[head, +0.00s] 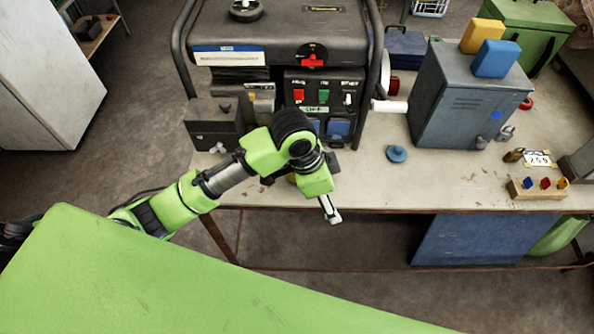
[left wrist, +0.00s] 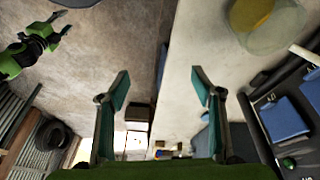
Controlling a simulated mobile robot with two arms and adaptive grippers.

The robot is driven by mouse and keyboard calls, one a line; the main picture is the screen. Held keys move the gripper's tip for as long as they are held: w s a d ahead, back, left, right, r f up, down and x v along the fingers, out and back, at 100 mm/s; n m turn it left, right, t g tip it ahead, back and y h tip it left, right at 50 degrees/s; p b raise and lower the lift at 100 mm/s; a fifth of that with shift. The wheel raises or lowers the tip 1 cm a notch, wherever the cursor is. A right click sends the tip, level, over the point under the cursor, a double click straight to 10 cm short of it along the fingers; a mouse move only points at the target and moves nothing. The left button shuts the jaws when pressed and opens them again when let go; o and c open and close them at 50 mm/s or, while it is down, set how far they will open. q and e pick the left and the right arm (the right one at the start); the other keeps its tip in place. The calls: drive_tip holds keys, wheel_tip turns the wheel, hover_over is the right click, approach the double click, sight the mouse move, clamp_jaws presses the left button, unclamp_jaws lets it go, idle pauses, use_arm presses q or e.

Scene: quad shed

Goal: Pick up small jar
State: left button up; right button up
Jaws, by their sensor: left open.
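The jar (left wrist: 262,22) shows at the top right of the left wrist view, partly cut off by the frame edge. It looks clear, with something yellow at its top, and it stands on the table top. In the head view my arm hides most or all of it. My left gripper (head: 331,213) is over the table's front edge. In the left wrist view its two fingers (left wrist: 160,90) are wide apart with nothing between them, and the jar is beyond and to the side of the right-hand finger. My right gripper (left wrist: 56,28) shows small at the upper left, its fingers apart.
A generator (head: 280,35) stands right behind my left arm. The table (head: 440,188) also holds a grey cabinet (head: 455,100), a blue knob-like piece (head: 397,154) and a wooden block with coloured switches (head: 538,189). The table front between arm and block is clear.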

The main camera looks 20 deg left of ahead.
use_arm(q)
drive_tip(key=w+a+r+m+g+y, duration=0.15)
drive_tip(key=w+a+r+y, duration=0.25)
drive_tip(key=w+a+r, duration=0.55)
drive_tip(key=shift+m, duration=0.35)
drive_tip(key=f, duration=0.2)
drive_tip(key=f+p, duration=0.1)
drive_tip(key=f, duration=0.2)
drive_tip(key=s+a+f, duration=0.1)
drive_tip(key=f, duration=0.1)
drive_tip(key=shift+s+f, duration=0.1)
drive_tip(key=shift+f, duration=0.2)
drive_tip(key=shift+s+d+f+p, duration=0.1)
drive_tip(key=shift+s+f+p, duration=0.1)
drive_tip(key=shift+f+p, duration=0.35)
drive_tip(key=f, duration=0.2)
drive_tip(key=f+p, duration=0.1)
drive_tip(key=shift+s+f, duration=0.25)
drive_tip(key=shift+f, duration=0.5)
drive_tip(key=shift+c, duration=0.4)
drive_tip(key=c, duration=1.3)
